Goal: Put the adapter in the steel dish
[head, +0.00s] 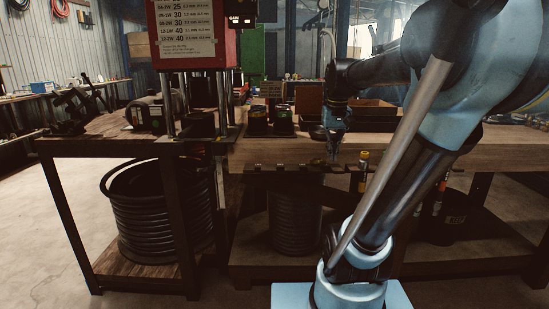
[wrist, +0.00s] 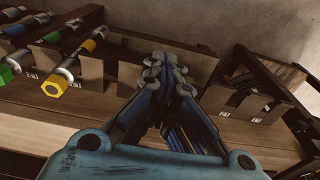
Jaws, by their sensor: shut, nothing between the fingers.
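My gripper (wrist: 166,62) is shut and empty in the wrist view, its fingertips close together over the wooden bench edge. In the head view my gripper (head: 333,145) points down at the bench's front edge. The adapter cannot be made out for sure in either view. Metal fittings with a yellow hex end (wrist: 54,87) and a green end (wrist: 6,75) show at the left of the wrist view, apart from my gripper. I cannot tell whether one is the adapter. The steel dish cannot be made out; my gripper and arm hide part of the bench.
A red press (head: 192,35) stands on the bench left of my gripper. Dark round dies (head: 283,118) sit between them. A black tray (head: 375,117) lies behind. A dark slotted rack (wrist: 255,95) is at the right of the wrist view. Coiled hose (head: 165,215) lies below.

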